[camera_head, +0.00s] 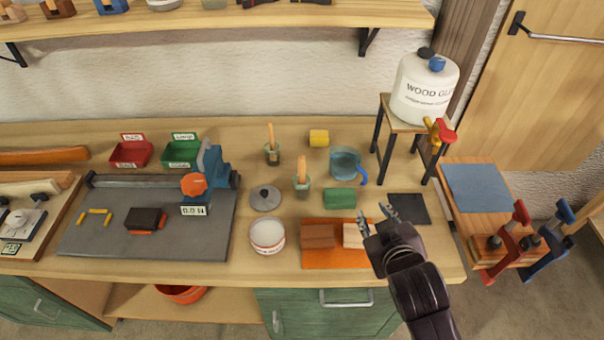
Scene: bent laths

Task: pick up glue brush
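Two upright tan wooden handles, which look like brush handles, stand in small greenish pots on the workbench. One handle (271,136) is in the rear pot (272,156); the other handle (302,166) is in the front pot (302,186). The bristle ends are hidden in the pots, so I cannot tell which is the glue brush. My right gripper (376,214) is above the bench's front right, to the right of and nearer than both pots. Its fingers are apart with nothing visible between them. My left gripper is out of view.
An open white tub (267,234) and a grey lid (265,198) lie left of the front pot. A green block (339,199), a blue jug (345,163) and an orange mat (312,257) with wooden blocks are close by. A wood glue jug (424,88) stands on a stool.

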